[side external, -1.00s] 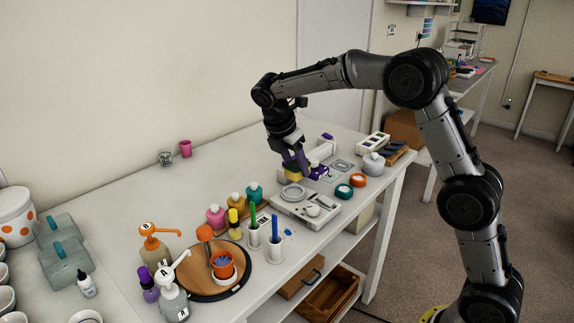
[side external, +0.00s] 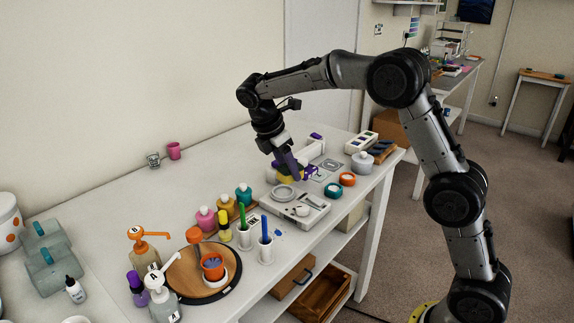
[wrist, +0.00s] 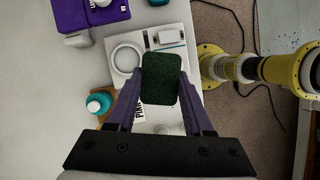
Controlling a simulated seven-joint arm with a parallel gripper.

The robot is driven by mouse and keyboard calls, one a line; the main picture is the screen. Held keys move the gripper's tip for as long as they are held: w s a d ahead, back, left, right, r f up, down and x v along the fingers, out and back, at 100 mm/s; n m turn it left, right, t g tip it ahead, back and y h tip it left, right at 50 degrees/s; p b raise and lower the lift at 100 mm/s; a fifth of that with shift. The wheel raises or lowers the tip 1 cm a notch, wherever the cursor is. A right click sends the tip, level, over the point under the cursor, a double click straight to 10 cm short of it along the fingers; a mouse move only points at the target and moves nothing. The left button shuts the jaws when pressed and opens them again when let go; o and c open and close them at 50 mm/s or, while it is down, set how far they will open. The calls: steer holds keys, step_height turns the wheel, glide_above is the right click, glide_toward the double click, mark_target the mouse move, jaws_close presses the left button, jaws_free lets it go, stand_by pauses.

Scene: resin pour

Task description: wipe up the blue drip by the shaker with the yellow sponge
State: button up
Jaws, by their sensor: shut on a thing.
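In the wrist view the sponge's dark green face (wrist: 161,78) shows between my purple fingers (wrist: 161,104). The small blue drip (side external: 278,234) lies on the white table, in front of the device and beside the cup with a blue pen. The white device with a round plate (side external: 298,213) looks like the shaker, though I cannot be sure. The drip cannot be made out in the wrist view.
White cups hold a green pen (side external: 243,238) and a blue pen (side external: 266,252) close to the drip. Several capped bottles (side external: 225,210) stand left of the device. A round wooden board (side external: 195,290) is at the front.

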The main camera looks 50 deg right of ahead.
mark_target(289, 237)
steer(key=shift+s+a+f+m+g+y, duration=0.3)
steer(key=shift+s+a+f+m, duration=0.25)
steer(key=shift+a+f+m, duration=1)
steer(key=shift+s+a+f+m+g+y, duration=0.15)
steer(key=shift+s+a+f+m+g, duration=0.4)
steer(key=shift+f, duration=1.75)
steer(key=shift+s+a+f+m+g+y, duration=0.25)
steer(key=shift+s+a+f+m, duration=0.35)
steer(key=shift+a+f+m, duration=0.95)
steer(key=shift+w+d+f+n, duration=0.2)
steer(key=shift+w+d+f, duration=0.05)
steer(key=shift+f, duration=0.25)
steer(key=shift+w+d+f+n, duration=0.15)
steer(key=shift+w+d+f, duration=0.05)
steer(key=shift+f, duration=0.25)
steer(key=shift+w, duration=1.65)
steer(key=shift+s+f, duration=0.1)
steer(key=shift+s, duration=2.05)
step_height(289, 237, up, 8)
steer(key=shift+w+d, duration=0.1)
steer(key=shift+w, duration=0.2)
steer(key=shift+f, duration=0.1)
